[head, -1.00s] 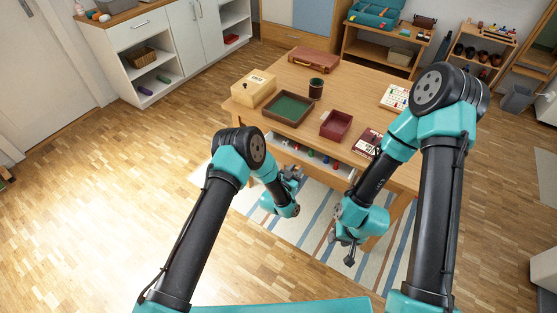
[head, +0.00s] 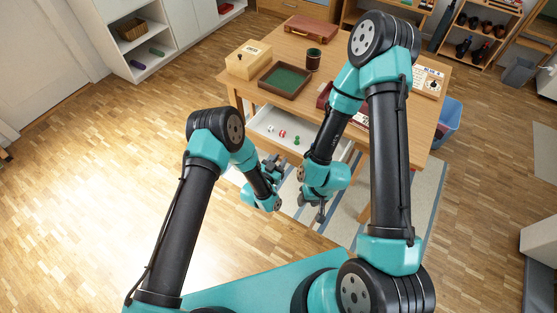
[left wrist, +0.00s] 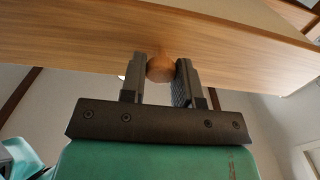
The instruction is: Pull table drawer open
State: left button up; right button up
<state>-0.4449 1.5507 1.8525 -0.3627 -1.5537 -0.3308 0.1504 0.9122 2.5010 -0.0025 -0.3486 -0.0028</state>
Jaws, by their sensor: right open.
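The wooden table (head: 287,47) has its drawer (head: 262,122) standing open, with a pale interior holding small red, white and green pieces. In the left wrist view the wooden drawer front (left wrist: 90,40) spans the top, with a round wooden knob (left wrist: 160,69). My left gripper (head: 272,163) is at the drawer front; its fingers (left wrist: 161,78) sit on both sides of the knob and appear to touch it. My right gripper (head: 320,214) is open and empty, low in front of the table. My right arm hides part of the drawer's right side.
On the tabletop are a wooden box (head: 243,64), a green-lined tray (head: 286,80), a dark cup (head: 313,59), a brown case (head: 311,29) and a partly hidden red box. A blue bin (head: 449,118) stands right of the table. The floor at left is clear.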

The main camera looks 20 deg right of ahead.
pick_arm(q)
jog(key=o, duration=0.4)
jog(key=v, duration=1.7)
jog(key=shift+s+a, duration=0.15)
jog(key=shift+s, duration=0.05)
